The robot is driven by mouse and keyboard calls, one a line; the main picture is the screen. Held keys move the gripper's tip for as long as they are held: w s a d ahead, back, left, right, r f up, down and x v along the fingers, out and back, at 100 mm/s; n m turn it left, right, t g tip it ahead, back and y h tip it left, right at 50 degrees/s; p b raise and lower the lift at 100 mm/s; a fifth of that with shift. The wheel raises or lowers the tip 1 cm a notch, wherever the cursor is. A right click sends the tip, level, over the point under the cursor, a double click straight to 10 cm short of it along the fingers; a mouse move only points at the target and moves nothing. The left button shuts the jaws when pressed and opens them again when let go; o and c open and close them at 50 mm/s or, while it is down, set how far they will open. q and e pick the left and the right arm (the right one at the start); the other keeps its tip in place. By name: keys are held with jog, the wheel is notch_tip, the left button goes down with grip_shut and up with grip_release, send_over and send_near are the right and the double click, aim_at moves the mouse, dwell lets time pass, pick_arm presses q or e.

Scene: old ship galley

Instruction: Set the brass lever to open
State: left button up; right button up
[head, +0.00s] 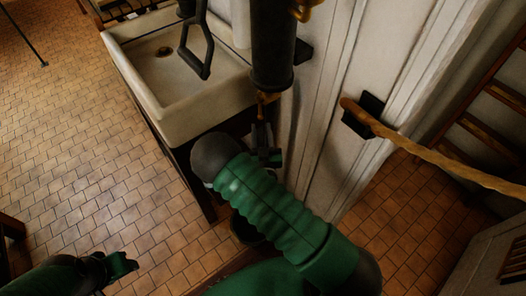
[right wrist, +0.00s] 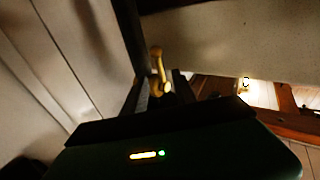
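The brass lever (head: 265,98) hangs under a dark upright cylinder (head: 272,45) beside the sink. In the right wrist view the lever (right wrist: 157,62) is a small golden handle with a rounded lower end. My right gripper (head: 264,140) is just below the lever in the head view. In the right wrist view its dark fingers (right wrist: 161,90) stand apart, with the lever's lower end in line with the gap. I cannot tell whether they touch it. My left gripper (head: 120,265) is low at the left, far from the lever; its fingers are unclear.
A pale sink (head: 165,75) stands left of the lever, with a dark handle-like loop (head: 197,50) above it. A white panelled wall (head: 330,100) is close on the right, with a rope (head: 430,155) on a dark bracket. Tiled floor (head: 90,150) is open at the left.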

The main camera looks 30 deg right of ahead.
jog(key=v, duration=1)
jog(key=shift+s+b, duration=0.25)
jog(key=shift+b, duration=0.2)
jog(key=shift+a+f, duration=0.1)
jog(key=w+a+g+y+p, duration=0.2)
jog(key=a+g+y+p, duration=0.1)
jog(key=a+g+y, duration=0.5)
jog(key=s+r+n+g+y+p, duration=0.1)
jog(key=s+r+n+g, duration=0.4)
jog(key=s, duration=0.6)
jog(key=shift+s+r+g, duration=0.25)
jog(key=shift+r+g, duration=0.25)
jog(key=shift+r, duration=0.15)
